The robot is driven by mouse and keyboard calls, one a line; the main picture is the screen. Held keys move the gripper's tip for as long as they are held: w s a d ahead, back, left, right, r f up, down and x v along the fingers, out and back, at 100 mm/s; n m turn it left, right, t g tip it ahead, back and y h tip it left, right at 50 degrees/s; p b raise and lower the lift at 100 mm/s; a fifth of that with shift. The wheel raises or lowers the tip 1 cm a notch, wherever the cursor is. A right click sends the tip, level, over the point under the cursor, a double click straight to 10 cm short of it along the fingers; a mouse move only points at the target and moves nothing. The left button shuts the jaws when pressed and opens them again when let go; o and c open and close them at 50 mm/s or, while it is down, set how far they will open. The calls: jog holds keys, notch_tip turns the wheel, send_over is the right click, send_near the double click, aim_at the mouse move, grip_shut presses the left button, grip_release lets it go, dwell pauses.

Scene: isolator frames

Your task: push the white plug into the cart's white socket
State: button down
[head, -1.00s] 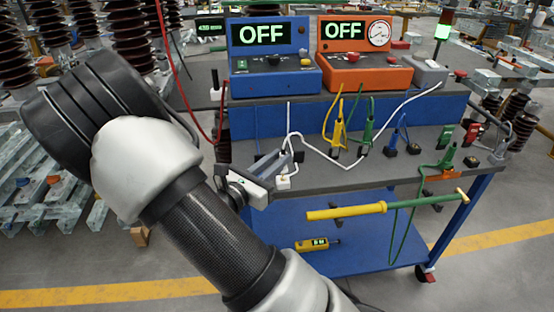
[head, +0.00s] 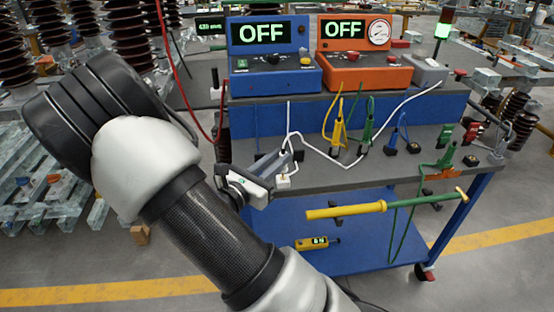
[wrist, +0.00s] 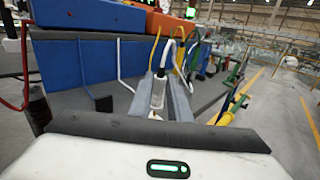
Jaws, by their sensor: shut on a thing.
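My gripper (head: 285,160) is shut on the white plug, low over the front left of the cart's top. In the wrist view the white plug (wrist: 158,92) stands between the two grey fingers, with its white cable arching from its top. The white socket (head: 284,182) is a small white block on the cart top, just below the fingertips in the head view. The fingers hide most of the plug there. I cannot tell whether the plug's lower end is touching the socket, above it or inside it.
Yellow (head: 338,134), green (head: 367,132) and blue (head: 393,138) plugs stand to the right on the cart top (head: 330,176). A blue unit (head: 275,75) and an orange unit (head: 365,70), both reading OFF, stand behind. A yellow-handled rod (head: 350,210) hangs along the cart's front.

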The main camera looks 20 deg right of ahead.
jog(key=shift+f+b, duration=0.75)
jog(key=shift+f, duration=0.65)
jog(key=c, duration=1.6)
grip_release()
jog(key=shift+o, duration=0.2)
jog(key=p+v, duration=0.2)
jog(key=v, duration=1.5)
jog(key=shift+a+p, duration=0.15)
jog(key=shift+p, duration=0.15)
jog(key=shift+r, duration=0.1)
